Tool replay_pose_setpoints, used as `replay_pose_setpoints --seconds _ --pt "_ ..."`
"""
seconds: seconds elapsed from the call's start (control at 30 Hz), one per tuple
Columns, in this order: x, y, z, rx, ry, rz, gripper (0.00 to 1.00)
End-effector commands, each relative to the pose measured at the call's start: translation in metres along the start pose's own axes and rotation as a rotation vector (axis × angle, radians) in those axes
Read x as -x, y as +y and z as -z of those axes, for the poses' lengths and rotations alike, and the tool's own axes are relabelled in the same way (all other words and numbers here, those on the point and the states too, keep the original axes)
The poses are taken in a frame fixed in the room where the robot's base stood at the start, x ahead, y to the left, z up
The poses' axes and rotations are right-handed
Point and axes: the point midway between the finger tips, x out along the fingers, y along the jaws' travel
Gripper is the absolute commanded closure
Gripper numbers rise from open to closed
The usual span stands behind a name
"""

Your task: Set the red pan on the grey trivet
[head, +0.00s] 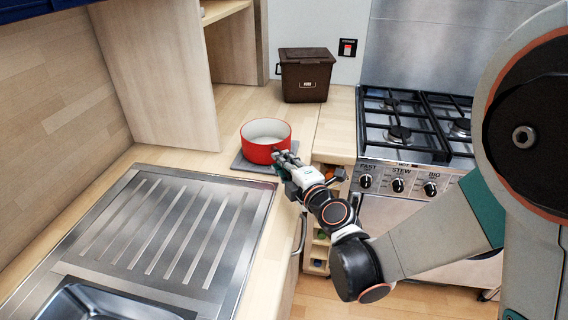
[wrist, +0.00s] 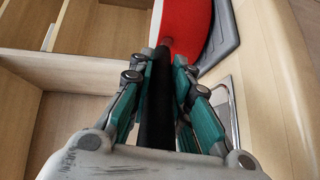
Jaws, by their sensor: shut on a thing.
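The red pan (head: 262,146), with a white inside, is upright over the grey trivet (head: 240,163) on the wooden worktop. The trivet shows at the pan's left and front edges; I cannot tell for sure whether the pan's base touches it. My gripper (head: 287,160) is at the pan's front right, shut on its black handle. In the wrist view the handle (wrist: 157,110) runs between the green fingers of my gripper (wrist: 164,65) to the red pan (wrist: 186,22). The trivet (wrist: 225,40) shows beside the pan there.
A steel sink drainer (head: 170,230) lies to the left front. A brown lidded bin (head: 306,75) stands behind the pan. A gas hob (head: 415,125) with knobs is on the right. A wooden cabinet panel (head: 160,80) rises at the back left. Open shelves (head: 320,250) are below the worktop.

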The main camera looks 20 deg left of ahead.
Motion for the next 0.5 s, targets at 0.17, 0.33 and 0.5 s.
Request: replay_pose_setpoints --seconds 0.17,0.33,0.5 --pt "-0.0003 -0.0025 -0.0003 0.000 -0.001 -0.001 1.00" --pt "-0.0006 -0.0046 -0.0005 0.000 -0.001 -0.001 1.00" --pt "-0.0005 -0.0041 -0.0004 0.000 -0.001 -0.001 1.00"
